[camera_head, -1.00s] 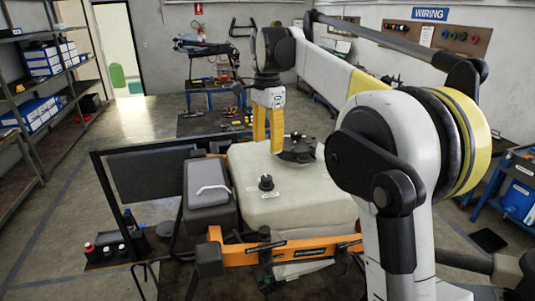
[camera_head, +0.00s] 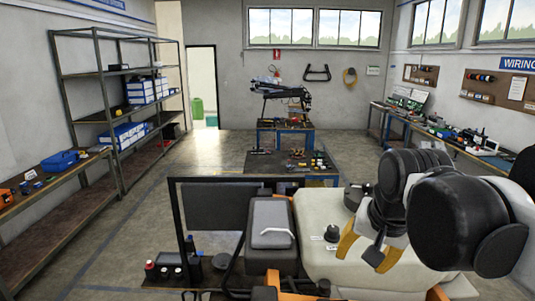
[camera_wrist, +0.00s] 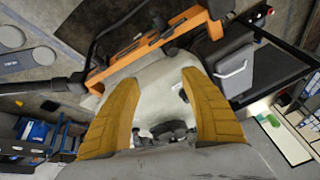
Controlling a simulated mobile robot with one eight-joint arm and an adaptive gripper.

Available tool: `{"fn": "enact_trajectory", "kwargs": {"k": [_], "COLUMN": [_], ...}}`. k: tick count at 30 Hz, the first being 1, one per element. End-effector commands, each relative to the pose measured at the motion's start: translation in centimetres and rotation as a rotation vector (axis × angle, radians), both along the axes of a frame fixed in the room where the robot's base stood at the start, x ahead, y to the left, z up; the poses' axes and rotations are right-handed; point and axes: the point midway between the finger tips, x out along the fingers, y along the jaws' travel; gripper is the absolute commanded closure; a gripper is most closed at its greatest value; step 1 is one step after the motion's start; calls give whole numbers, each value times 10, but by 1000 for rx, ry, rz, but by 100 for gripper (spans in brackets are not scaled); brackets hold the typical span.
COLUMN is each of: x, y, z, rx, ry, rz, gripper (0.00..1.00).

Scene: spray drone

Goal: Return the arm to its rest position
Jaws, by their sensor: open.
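My arm is folded in close at the right of the head view, its dark joints near the camera. My gripper (camera_head: 362,252) is open and empty, with its yellow fingers spread apart. In the head view it overlaps the right part of the spray drone's cream tank (camera_head: 315,262); I cannot tell the exact height between them. In the wrist view the gripper (camera_wrist: 157,78) has both fingers wide apart, with the cream tank (camera_wrist: 155,95) seen between them. My arm hides part of the tank.
The drone's grey box (camera_head: 272,222) sits left of the tank. A dark frame (camera_head: 230,180) stands behind it. Small bottles (camera_head: 165,265) stand at the lower left. Shelves (camera_head: 120,110) line the left wall, and benches (camera_head: 440,140) line the right.

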Motion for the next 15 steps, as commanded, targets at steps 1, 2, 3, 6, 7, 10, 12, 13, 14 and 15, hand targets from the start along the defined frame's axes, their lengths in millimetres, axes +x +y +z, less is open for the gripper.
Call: {"fn": "enact_trajectory", "kwargs": {"k": [1, 2, 3, 6, 7, 10, 12, 13, 14, 15], "x": [-19, -27, -38, -61, -68, -87, -100, -100, -98, -97], "y": [0, 0, 0, 1, 1, 1, 1, 1, 1, 1], "z": [-13, -20, -28, -50, -57, -79, -96, -106, -116, -126], "rx": [-23, -39, -60, -109, -124, -172, -207, -211, -209, -208], "ry": [-28, -46, -69, -117, -131, -173, -201, -205, -203, -202], "rz": [51, 83, 124, 212, 236, 312, 362, 368, 366, 365], "gripper": [47, 47, 47, 47, 47, 47, 47, 47, 47, 47]}}
